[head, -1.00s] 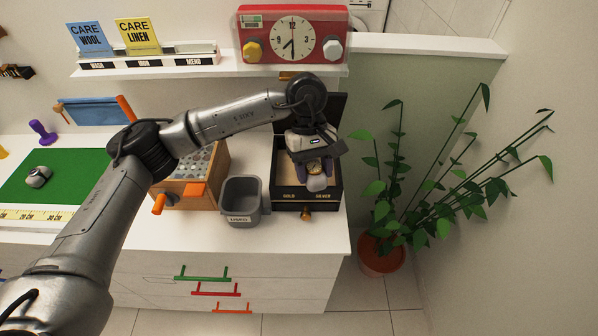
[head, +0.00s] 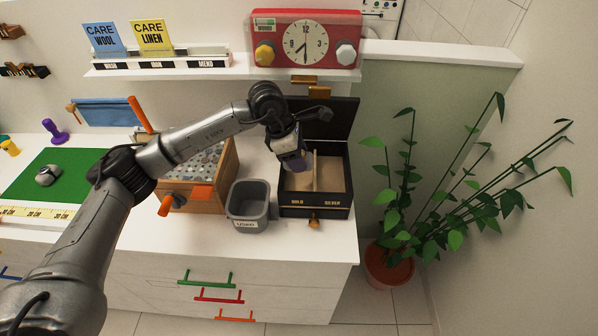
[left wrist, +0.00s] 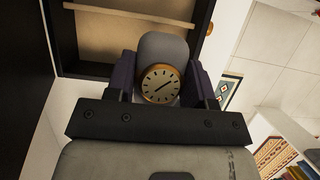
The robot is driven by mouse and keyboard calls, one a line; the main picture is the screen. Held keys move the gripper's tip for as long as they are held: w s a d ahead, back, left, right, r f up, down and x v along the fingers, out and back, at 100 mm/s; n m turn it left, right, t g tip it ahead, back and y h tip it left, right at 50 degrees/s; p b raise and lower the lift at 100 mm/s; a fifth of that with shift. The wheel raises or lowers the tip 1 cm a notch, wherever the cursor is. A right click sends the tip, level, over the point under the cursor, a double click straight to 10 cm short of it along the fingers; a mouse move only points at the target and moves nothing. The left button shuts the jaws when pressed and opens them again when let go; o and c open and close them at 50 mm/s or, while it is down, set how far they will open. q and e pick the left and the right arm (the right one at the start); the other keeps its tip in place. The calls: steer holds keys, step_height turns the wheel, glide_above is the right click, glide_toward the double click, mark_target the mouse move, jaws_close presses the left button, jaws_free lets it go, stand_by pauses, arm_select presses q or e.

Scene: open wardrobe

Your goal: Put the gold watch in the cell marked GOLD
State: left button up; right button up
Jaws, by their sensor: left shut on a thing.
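The gold watch (left wrist: 161,84), with a round gold-rimmed face, shows in the left wrist view between the fingers of my left gripper (left wrist: 160,86). The gripper is shut on it, with a grey pad or cushion behind the face. In the head view my left gripper (head: 294,164) points down at the left part of the black box (head: 318,212), above the cell marked GOLD. The watch is hidden or too small to make out there. The right cell, marked SILVER (head: 334,177), looks empty. My right gripper is not in view.
The box's dark lid (head: 335,117) stands open behind it. A grey bin (head: 249,204) and a wooden case (head: 190,196) with orange handles stand to the left. A red clock (head: 305,41) is on the shelf above. A potted plant (head: 391,266) stands at the right.

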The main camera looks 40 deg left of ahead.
arm_select(q)
steer(key=b, duration=0.1)
glide_toward(304, 178)
steer(key=d+f, duration=0.1)
steer(key=s+d+f, duration=0.1)
steer(key=d+f, duration=0.2)
steer(key=shift+s+d+f, duration=0.15)
steer(key=shift+s+d, duration=0.05)
steer(key=shift+s, duration=0.1)
steer(key=shift+w+a+b, duration=0.2)
steer(key=shift+w+a, duration=0.4)
steer(key=shift+w, duration=0.2)
steer(key=shift+w+a+b, duration=0.15)
steer(key=shift+w+a, duration=0.45)
steer(key=shift+w, duration=0.2)
steer(key=shift+f, duration=0.5)
steer(key=shift+f, duration=0.15)
steer(key=o, duration=1)
